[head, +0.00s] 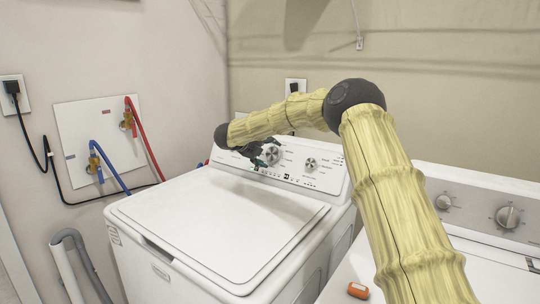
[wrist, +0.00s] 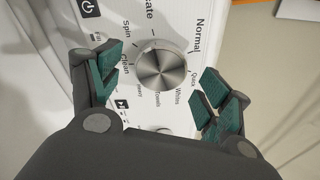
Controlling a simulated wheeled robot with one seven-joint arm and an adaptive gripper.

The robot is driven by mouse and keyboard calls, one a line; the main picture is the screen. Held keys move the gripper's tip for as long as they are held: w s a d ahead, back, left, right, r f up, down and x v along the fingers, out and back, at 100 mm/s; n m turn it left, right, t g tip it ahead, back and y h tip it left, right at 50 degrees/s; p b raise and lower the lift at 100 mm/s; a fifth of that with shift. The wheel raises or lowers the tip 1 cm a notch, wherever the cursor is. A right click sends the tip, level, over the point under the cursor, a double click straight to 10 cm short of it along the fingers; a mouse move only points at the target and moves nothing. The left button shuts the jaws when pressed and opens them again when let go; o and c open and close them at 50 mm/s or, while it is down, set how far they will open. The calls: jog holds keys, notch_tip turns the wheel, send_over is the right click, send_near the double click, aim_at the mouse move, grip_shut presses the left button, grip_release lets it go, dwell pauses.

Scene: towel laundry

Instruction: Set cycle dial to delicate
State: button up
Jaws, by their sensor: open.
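The cycle dial (wrist: 161,69) is a round brushed-metal knob on the washer's white control panel, ringed by printed labels. "Normal", "Spin", "Clean" and the partly cut-off "...cate" can be read. I cannot tell which label the dial points to. My gripper (wrist: 162,72) is open, with its teal-padded fingers on either side of the dial. A gap shows between each finger and the knob in the wrist view. In the head view, my gripper (head: 257,153) is at the panel beside the larger left knob (head: 272,155).
The white washer (head: 215,225) has its lid closed. A smaller knob (head: 310,163) is to the right on its panel. A second machine with knobs (head: 508,217) stands at right, with an orange object (head: 357,290) on top. Hoses and cables hang at the left wall.

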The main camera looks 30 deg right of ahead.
jog(key=v, duration=1)
jog(key=shift+a, duration=0.2)
jog(key=shift+s, duration=0.1)
